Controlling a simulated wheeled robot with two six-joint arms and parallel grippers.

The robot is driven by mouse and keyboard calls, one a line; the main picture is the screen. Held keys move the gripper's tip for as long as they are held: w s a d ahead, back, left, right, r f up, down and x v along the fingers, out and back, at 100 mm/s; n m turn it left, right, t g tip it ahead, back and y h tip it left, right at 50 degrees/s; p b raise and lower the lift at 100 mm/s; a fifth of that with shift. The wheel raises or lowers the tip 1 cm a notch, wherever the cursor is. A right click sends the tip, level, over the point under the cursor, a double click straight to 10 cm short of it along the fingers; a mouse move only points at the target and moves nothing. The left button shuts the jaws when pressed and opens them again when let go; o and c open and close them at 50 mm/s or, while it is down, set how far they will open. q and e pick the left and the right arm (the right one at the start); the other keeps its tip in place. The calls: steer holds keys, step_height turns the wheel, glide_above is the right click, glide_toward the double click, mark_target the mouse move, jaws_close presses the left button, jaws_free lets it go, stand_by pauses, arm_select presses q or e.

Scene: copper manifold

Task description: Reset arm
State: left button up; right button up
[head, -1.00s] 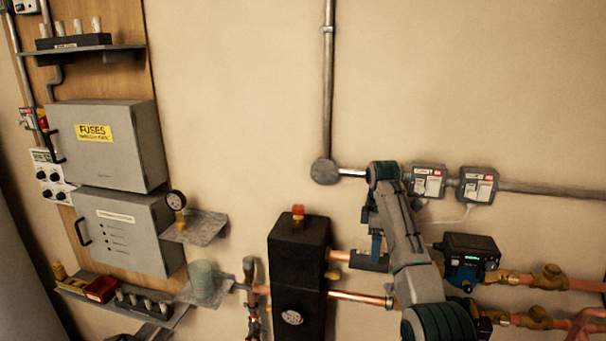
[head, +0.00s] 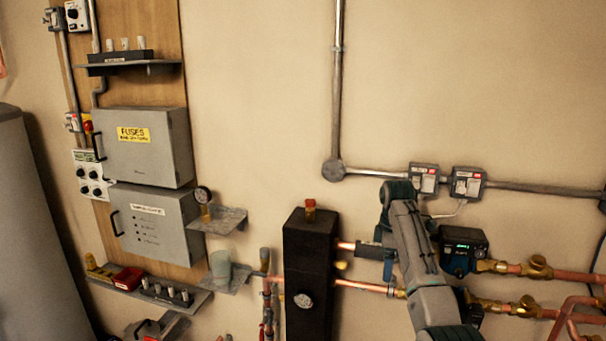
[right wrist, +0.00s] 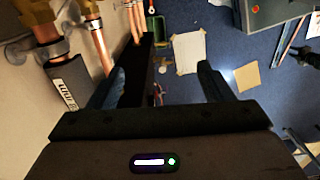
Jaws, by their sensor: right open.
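My right arm reaches up in front of the wall in the head view, and its right gripper (head: 382,262) is beside the copper pipes, to the right of the tall black block (head: 310,262). In the right wrist view the two fingers of the gripper (right wrist: 158,85) stand wide apart with nothing between them. Past the fingers the wrist view shows copper pipes (right wrist: 100,45) at the upper left and the blue floor (right wrist: 205,18). My left gripper is in neither view.
A pump (head: 460,250) with a lit display sits on copper pipes close to the right arm. Switch boxes (head: 467,183) are above it. A grey fuse box (head: 145,165) and small shelves (head: 215,220) stick out at the left.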

steer(key=s+d+f+m+b, duration=0.1)
steer(key=s+f+m+b, duration=0.1)
steer(key=f, duration=1.3)
steer(key=s+d+f+m+b, duration=0.1)
steer(key=s+f+b, duration=0.15)
steer(key=f, duration=1.25)
steer(key=s+d+f+m+b, duration=0.1)
steer(key=s+f, duration=0.4)
steer(key=f, duration=0.4)
steer(key=s+f+m+b, duration=0.1)
steer(key=s+f+m, duration=0.1)
steer(key=s+f, duration=0.45)
steer(key=s+d+f+m+b, duration=0.1)
steer(key=s+f, duration=0.2)
steer(key=f, duration=0.8)
steer(key=s+d+f+m+b, duration=0.2)
steer(key=s+f+m+b, duration=0.15)
steer(key=s+f, duration=1.75)
steer(key=s+d+f+m+b, duration=0.1)
steer(key=s+f, duration=0.1)
steer(key=s, duration=0.7)
steer(key=s+f+m+b, duration=0.1)
steer(key=s+f, duration=0.1)
steer(key=s, duration=0.8)
steer(key=s+d+f+m+t+b, duration=0.1)
steer(key=s+f, duration=0.2)
steer(key=s, duration=0.7)
steer(key=shift+s+d+h, duration=0.2)
steer(key=shift+d+h, duration=0.15)
steer(key=shift+h, duration=0.05)
